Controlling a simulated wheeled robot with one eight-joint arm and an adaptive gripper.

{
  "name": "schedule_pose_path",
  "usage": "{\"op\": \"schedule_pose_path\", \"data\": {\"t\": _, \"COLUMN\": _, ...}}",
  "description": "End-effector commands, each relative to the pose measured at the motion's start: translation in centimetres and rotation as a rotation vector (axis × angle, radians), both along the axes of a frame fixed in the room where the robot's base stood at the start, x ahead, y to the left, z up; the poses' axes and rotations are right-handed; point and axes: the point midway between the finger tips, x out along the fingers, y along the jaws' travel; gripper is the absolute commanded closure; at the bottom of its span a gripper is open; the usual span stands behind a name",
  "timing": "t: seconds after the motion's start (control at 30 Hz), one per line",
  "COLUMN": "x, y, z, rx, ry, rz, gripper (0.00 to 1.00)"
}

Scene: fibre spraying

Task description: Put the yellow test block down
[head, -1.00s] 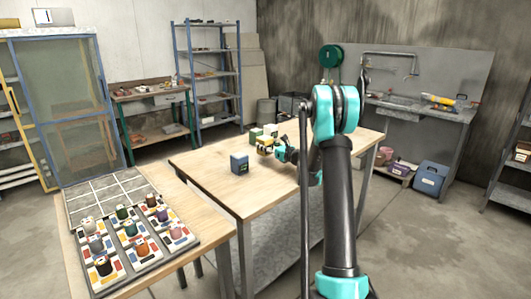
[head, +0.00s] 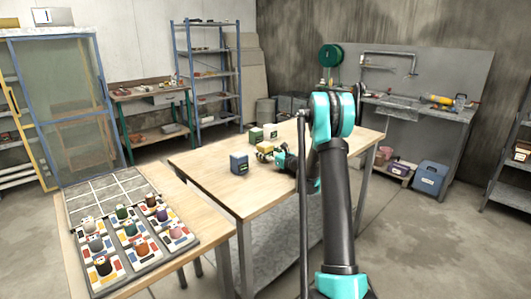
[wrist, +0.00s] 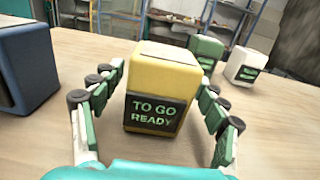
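The yellow test block (head: 264,148) is on the wooden table (head: 215,183), between the blue block and the green and white ones. In the wrist view the yellow block (wrist: 164,80) stands straight ahead, its dark label reading "TO GO READY" facing me. My gripper (wrist: 162,76) has one finger on each side of the block. The fingers are spread, and strips of table show between them and its sides. In the head view my gripper (head: 271,157) is low, right beside the block. The block's far side is hidden.
A blue block (head: 239,164) stands close on the left; it fills the left of the wrist view (wrist: 28,65). A green block (wrist: 206,52) and a white block (wrist: 249,65) stand behind on the right. The table's near left part is clear.

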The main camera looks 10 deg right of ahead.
Motion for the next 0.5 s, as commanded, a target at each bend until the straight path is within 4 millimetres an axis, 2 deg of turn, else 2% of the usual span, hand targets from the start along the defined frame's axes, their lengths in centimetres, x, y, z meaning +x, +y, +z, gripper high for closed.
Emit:
{"op": "schedule_pose_path", "data": {"t": 0.27, "x": -0.5, "y": -0.4, "z": 0.3, "rx": 0.0, "ry": 0.0, "rz": -0.001, "gripper": 0.27}}
{"op": "schedule_pose_path", "data": {"t": 0.5, "x": -4.1, "y": -3.1, "z": 0.3, "rx": 0.0, "ry": 0.0, "rz": -0.004, "gripper": 0.27}}
